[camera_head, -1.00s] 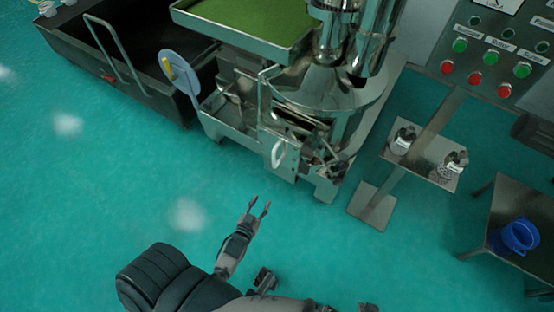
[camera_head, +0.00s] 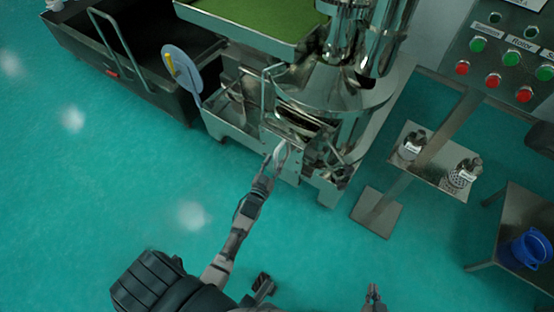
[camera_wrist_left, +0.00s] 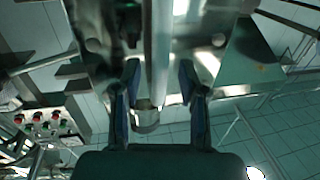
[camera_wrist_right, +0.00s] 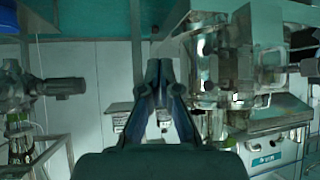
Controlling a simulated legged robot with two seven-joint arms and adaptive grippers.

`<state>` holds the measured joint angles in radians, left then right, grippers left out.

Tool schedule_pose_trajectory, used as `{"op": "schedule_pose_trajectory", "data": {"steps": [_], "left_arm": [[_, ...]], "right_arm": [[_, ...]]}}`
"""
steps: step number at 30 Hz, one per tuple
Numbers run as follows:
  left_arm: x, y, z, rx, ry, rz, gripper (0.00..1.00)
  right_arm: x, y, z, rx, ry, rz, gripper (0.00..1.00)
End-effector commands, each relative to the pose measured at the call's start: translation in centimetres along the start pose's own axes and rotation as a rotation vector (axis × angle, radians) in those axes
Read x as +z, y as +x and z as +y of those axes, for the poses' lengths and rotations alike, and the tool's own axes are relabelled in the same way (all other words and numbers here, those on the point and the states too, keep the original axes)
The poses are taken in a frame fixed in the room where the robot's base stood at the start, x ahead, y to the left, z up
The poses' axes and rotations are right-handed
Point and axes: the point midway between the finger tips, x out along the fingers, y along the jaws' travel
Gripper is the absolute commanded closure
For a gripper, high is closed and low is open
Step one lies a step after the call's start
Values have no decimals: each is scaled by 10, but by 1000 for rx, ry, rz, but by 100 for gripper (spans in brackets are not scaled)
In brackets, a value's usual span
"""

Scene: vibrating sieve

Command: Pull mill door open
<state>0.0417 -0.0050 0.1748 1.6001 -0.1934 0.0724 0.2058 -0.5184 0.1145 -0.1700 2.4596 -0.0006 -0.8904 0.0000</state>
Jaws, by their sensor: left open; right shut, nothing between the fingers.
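The mill (camera_head: 330,90) is a shiny metal machine with a low front door panel (camera_head: 292,170) that carries a pale loop handle (camera_head: 281,153). The door looks closed against the machine, though my gripper partly covers it. My left gripper (camera_head: 270,165) is open at the handle. In the left wrist view, the handle bar (camera_wrist_left: 159,45) runs between the two spread fingers of my left gripper (camera_wrist_left: 159,85), with gaps at both sides. My right gripper (camera_head: 374,291) is low in the head view, far from the mill. In the right wrist view, my right gripper (camera_wrist_right: 159,72) is shut and empty.
A dark bin with a bar handle (camera_head: 140,75) stands at the left, beside a round pale disc (camera_head: 182,75). A stand with small jars (camera_head: 412,145), a control panel (camera_head: 510,60) and a table with a blue bucket (camera_head: 527,248) are at the right. The front floor is clear.

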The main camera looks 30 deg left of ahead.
Motion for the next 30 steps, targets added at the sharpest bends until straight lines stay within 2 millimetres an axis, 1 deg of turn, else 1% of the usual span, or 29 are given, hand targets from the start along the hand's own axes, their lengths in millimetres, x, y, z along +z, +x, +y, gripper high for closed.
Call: {"op": "schedule_pose_trajectory", "data": {"steps": [1,3,6,14,15,17,18,19,20,30], "left_arm": [[2,6,0,0,1,-1,58],[1,13,0,0,1,-1,58],[0,17,0,0,1,-1,58],[0,19,0,0,0,0,58],[0,19,0,0,0,0,63],[0,19,0,0,0,0,78],[0,19,0,0,0,0,88],[0,19,0,0,0,0,95],[0,19,0,0,0,-1,100],[0,18,-2,6,2,-1,100]], "right_arm": [[-2,2,-1,-2,0,21,100],[-7,3,-2,-4,1,47,100],[-11,3,-2,-5,0,69,100],[-13,3,-2,-6,0,78,100],[-13,4,-2,-6,1,76,100],[-13,4,-2,-6,1,75,100],[-13,4,-2,-6,1,75,100],[-13,4,-2,-6,1,75,100],[-13,4,-2,-6,1,75,100],[-12,4,-2,-6,1,71,100]]}}
